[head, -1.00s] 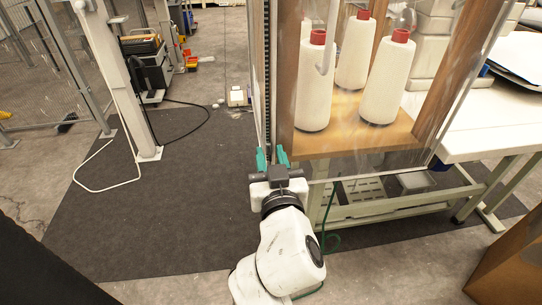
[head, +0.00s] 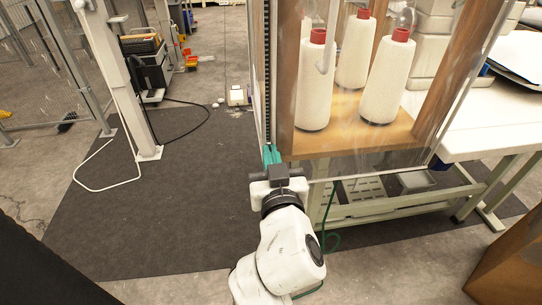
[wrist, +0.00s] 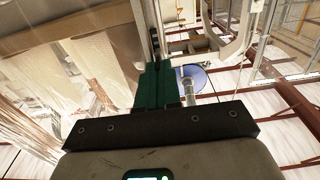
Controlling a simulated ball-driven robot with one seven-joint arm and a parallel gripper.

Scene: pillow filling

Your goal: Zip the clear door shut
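The clear door (head: 342,140) is a see-through sheet in front of the wooden-framed cabinet that holds several white yarn cones. Its dark zip (head: 267,75) runs upright along the left edge. My gripper (head: 271,152), with green fingers, is at the bottom end of this zip. The fingers are together. In the wrist view my gripper (wrist: 157,68) points up along a dark strip, with the fingers side by side and almost no gap. No zip pull can be made out; anything between the fingertips is hidden.
White yarn cones with red tops (head: 315,85) stand on a wooden shelf behind the clear sheet. A white table (head: 480,135) is at right. A brown panel (head: 515,260) stands at lower right. The dark floor mat (head: 170,215) at left is clear.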

